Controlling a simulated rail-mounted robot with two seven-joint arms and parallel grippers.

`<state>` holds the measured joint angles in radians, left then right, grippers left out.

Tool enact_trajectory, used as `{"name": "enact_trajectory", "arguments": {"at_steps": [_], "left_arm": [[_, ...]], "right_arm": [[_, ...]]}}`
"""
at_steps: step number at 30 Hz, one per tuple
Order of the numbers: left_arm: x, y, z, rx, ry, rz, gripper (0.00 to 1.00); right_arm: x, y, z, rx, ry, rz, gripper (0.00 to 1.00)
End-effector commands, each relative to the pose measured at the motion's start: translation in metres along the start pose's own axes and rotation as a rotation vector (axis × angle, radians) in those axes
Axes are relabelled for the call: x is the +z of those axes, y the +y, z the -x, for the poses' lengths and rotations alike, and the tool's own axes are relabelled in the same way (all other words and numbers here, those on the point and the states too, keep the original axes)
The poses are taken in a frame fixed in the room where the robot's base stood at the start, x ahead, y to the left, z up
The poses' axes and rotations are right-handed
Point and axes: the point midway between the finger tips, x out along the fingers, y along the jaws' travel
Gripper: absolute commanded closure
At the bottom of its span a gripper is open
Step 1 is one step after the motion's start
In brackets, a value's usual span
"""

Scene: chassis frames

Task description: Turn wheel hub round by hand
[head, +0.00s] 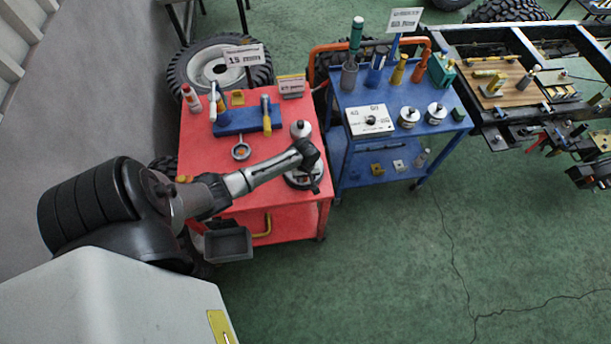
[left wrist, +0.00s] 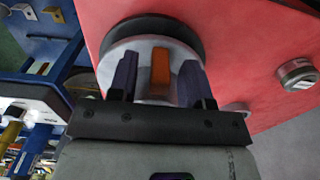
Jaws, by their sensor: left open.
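The wheel hub (head: 292,181), a pale round disc on a dark base, sits at the front right corner of the red cart top. In the left wrist view its pale face (left wrist: 143,46) shows close up, with an orange block (left wrist: 160,72) standing on it. My left gripper (head: 312,180) is over the hub and hides part of it. In the left wrist view its two fingers (left wrist: 159,80) are apart, one on each side of the orange block, with gaps visible. My right gripper is not in view.
The green floor (head: 400,260) in front is clear.

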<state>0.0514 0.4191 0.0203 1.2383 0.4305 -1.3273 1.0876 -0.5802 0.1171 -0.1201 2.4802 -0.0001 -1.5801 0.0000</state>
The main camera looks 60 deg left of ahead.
Motion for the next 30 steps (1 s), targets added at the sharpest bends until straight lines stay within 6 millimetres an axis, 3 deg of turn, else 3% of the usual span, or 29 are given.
{"name": "enact_trajectory", "arguments": {"at_steps": [10,24,30], "left_arm": [[0.0001,0.0001,-0.0023,0.000,0.000,0.000,0.55],[0.0000,0.0001,-0.0022,0.000,0.000,0.000,0.99],[0.0000,0.0000,-0.0021,0.000,0.000,0.000,1.00]], "right_arm": [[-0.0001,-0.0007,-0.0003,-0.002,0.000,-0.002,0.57],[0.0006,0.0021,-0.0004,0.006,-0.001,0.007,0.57],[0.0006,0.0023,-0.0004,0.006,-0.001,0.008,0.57]]}}
